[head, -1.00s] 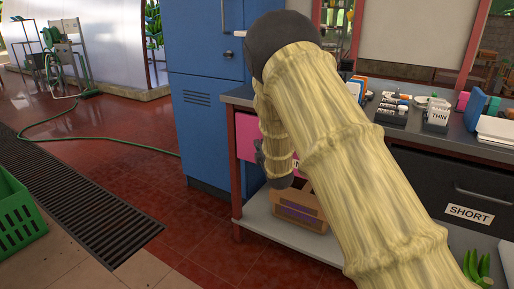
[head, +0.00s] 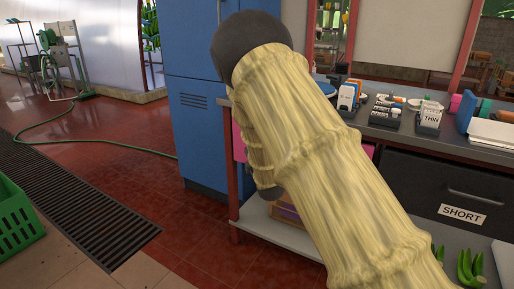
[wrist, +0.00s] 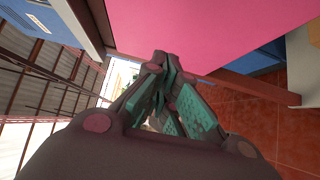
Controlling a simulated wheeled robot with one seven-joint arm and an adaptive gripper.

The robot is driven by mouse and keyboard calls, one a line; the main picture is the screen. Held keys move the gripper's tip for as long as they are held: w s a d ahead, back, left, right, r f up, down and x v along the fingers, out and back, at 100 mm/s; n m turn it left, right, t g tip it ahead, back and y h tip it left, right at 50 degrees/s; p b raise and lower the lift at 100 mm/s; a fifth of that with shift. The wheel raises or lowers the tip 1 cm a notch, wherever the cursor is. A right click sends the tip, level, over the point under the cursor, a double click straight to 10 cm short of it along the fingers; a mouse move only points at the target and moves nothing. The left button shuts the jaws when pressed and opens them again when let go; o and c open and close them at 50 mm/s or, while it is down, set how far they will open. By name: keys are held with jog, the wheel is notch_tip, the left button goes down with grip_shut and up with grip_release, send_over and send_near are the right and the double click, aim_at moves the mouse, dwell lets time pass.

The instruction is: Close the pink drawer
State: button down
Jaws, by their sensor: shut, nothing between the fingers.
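The pink drawer (head: 238,145) is mostly hidden behind my arm in the head view; only slivers of its front show. In the wrist view its flat pink face (wrist: 215,30) fills the upper middle. My gripper (wrist: 163,65) shows in the wrist view with its teal-padded fingers shut and empty. The fingertips are close to the lower left edge of the pink face; I cannot tell whether they touch it. My gripper is hidden in the head view. How far the drawer stands out is not clear.
A blue cabinet (head: 203,120) stands left of the workbench. A black drawer (head: 475,190) labelled SHORT is on the right. A cardboard box (head: 287,216) sits on the lower shelf (head: 275,235). A green hose (head: 100,143) and a green crate (head: 18,220) lie on the left floor.

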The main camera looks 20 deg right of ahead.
jog(key=s+p, duration=0.1)
jog(key=s, duration=0.7)
jog(key=s+d+f+m+g, duration=0.1)
jog(key=s+f+m+g, duration=0.3)
jog(key=s+f, duration=0.7)
jog(key=s+d+f+m+g, duration=0.1)
jog(key=s+f+m+g, duration=0.45)
jog(key=f, duration=0.95)
jog(key=s+a+f+m+g, duration=0.15)
jog(key=s+f, duration=0.35)
jog(key=s, duration=0.5)
jog(key=s+a+f+m+g, duration=0.1)
jog(key=s+f+m+g, duration=0.2)
jog(key=s, duration=0.6)
jog(key=s+a+f+m+g, duration=0.1)
jog(key=s+f+m, duration=0.1)
jog(key=s+f, duration=0.6)
jog(key=s+a+r+m+g, duration=0.2)
jog(key=s+g, duration=0.1)
jog(key=s, duration=0.9)
notch_tip(320, 180, up, 26)
jog(key=p, duration=2.7)
jog(key=shift+w+d+r+y+p, duration=0.15)
jog(key=shift+w+d+y+p, duration=0.15)
jog(key=shift+w, duration=0.15)
